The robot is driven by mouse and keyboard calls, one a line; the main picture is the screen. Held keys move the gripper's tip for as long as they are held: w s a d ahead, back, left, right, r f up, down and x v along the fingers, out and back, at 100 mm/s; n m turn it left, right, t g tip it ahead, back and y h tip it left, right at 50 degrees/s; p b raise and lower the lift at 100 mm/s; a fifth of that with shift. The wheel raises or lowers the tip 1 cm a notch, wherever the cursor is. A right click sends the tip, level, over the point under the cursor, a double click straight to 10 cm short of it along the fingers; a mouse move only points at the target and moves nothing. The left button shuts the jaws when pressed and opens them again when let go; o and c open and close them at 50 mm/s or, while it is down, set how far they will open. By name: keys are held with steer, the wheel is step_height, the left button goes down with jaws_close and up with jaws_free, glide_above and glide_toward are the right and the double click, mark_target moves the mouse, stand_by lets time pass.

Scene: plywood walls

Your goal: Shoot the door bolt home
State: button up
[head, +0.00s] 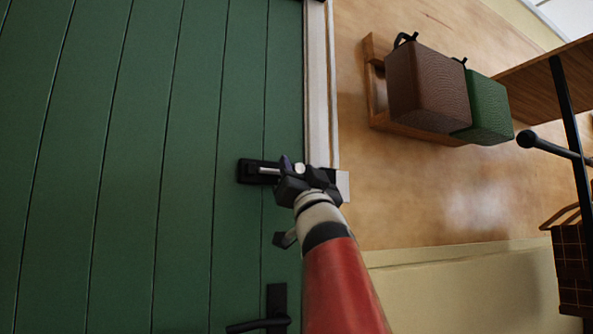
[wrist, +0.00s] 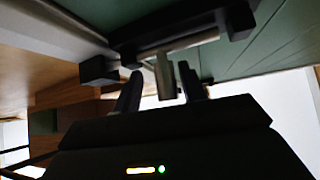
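The door bolt (head: 258,171) is a black plate with a silver rod, mounted on the green door (head: 150,150) near its right edge. My gripper (head: 300,172) is at the bolt's right end and covers part of it. In the wrist view the rod (wrist: 190,42) runs across the top, and its grey handle (wrist: 165,78) sticks out between my two fingers. The fingers are apart, one on each side of the handle, with gaps visible. A black block (wrist: 97,70), seemingly the keeper, sits to the left. I cannot tell whether the rod's tip is inside it.
The pale door frame (head: 319,90) runs along the door's right edge. A black door handle (head: 262,325) is below the bolt. A wooden wall shelf holds a brown box (head: 428,85) and a green box (head: 486,110). A dark rack with a round-ended bar (head: 545,142) stands at right.

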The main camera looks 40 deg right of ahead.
steer(key=shift+a, duration=0.15)
steer(key=b+v, duration=0.3)
steer(key=v, duration=0.4)
steer(key=shift+s+f, duration=0.25)
steer(key=shift+f, duration=0.05)
stand_by(0.3)
